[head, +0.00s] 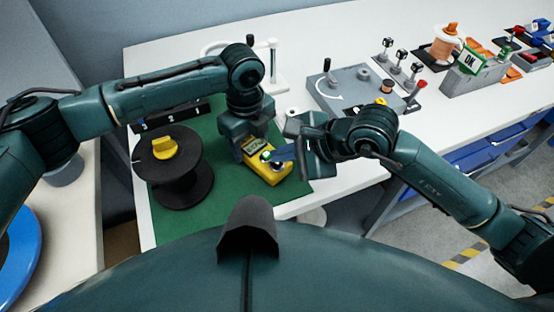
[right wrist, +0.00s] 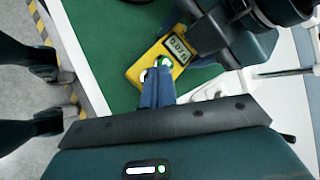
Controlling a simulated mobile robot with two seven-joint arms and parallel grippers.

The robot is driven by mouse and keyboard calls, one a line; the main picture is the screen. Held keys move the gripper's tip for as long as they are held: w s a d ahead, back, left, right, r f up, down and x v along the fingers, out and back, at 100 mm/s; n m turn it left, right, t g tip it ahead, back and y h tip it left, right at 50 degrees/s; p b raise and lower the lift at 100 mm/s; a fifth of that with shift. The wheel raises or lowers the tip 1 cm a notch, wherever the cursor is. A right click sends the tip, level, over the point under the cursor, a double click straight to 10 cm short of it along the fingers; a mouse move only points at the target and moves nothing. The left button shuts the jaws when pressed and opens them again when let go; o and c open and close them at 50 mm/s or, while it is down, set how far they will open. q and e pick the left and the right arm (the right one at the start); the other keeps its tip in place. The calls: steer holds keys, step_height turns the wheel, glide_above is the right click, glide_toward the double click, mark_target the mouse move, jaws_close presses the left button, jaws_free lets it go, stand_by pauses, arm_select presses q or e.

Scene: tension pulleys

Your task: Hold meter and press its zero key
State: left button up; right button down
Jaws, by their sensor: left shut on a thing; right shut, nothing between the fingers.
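The yellow meter (head: 271,172) lies over the green mat, with a grey display and a few keys on its face. It also shows in the right wrist view (right wrist: 137,69), where the display has dark digits too small to read surely. My left gripper (head: 249,150) is shut on the meter at its display end; its fingers partly hide the body. My right gripper (head: 273,158) is shut and empty, its blue fingertips (right wrist: 160,70) at the meter's keys beside a green key (right wrist: 165,61). I cannot tell whether they touch a key. The fingertips hide part of the key area.
A grey fixture block (head: 340,94) with posts stands right of the mat. Several other fixtures stand at the back right. The table's front edge is close.

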steer(key=shift+f, duration=0.45)
stand_by(0.6)
steer(key=shift+r, duration=0.9)
steer(key=shift+r, duration=2.5)
arm_select(q)
steer(key=o, duration=1.3)
